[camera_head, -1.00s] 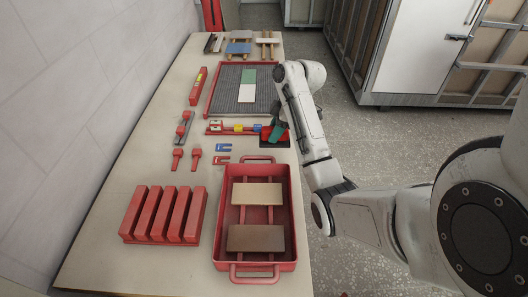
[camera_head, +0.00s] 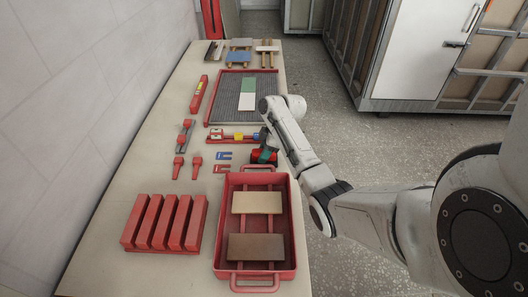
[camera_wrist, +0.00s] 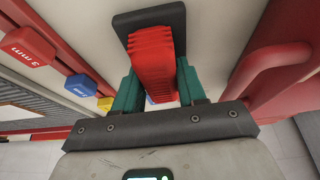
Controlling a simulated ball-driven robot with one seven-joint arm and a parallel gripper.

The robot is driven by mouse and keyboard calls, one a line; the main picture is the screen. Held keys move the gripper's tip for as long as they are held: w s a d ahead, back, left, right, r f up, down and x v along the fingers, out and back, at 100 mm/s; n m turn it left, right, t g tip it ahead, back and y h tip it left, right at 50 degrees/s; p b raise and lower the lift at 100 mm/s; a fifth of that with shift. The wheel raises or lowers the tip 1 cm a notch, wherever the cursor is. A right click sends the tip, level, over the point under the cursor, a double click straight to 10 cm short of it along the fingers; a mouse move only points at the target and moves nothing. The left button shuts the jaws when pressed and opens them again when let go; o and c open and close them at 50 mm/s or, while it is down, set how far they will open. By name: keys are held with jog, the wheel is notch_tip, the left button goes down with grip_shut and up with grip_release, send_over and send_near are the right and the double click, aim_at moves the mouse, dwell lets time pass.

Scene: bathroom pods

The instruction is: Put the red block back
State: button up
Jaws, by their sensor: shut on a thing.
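My gripper (camera_wrist: 157,90) is shut on a red block (camera_wrist: 154,62), a ribbed piece between its two teal fingers in the wrist view. A dark plate (camera_wrist: 150,17) sits at the block's far end; I cannot tell whether they are joined. In the head view the held red block (camera_head: 262,156) is at the table's right edge, above the red tray's far end and beside the small blue and red U-shaped pieces. The arm partly hides it. A red rail (camera_head: 228,140) with coloured blocks lies just beyond; a red piece marked "3 mm" (camera_wrist: 28,48) shows in the wrist view.
The red handled tray (camera_head: 221,240) holds two tiles, with a slotted red rack (camera_head: 165,222) to its left. A ribbed grey mat (camera_head: 226,95) with tiles lies beyond the rail. Small red tools (camera_head: 196,163) lie left. The floor is open to the right.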

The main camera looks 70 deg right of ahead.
jog(key=shift+f, duration=0.1)
jog(key=o, duration=0.7)
jog(key=shift+f, duration=0.1)
jog(key=o, duration=0.4)
jog(key=shift+o, duration=0.2)
jog(key=v, duration=1.2)
jog(key=shift+r+b, duration=0.2)
jog(key=shift+b, duration=0.2)
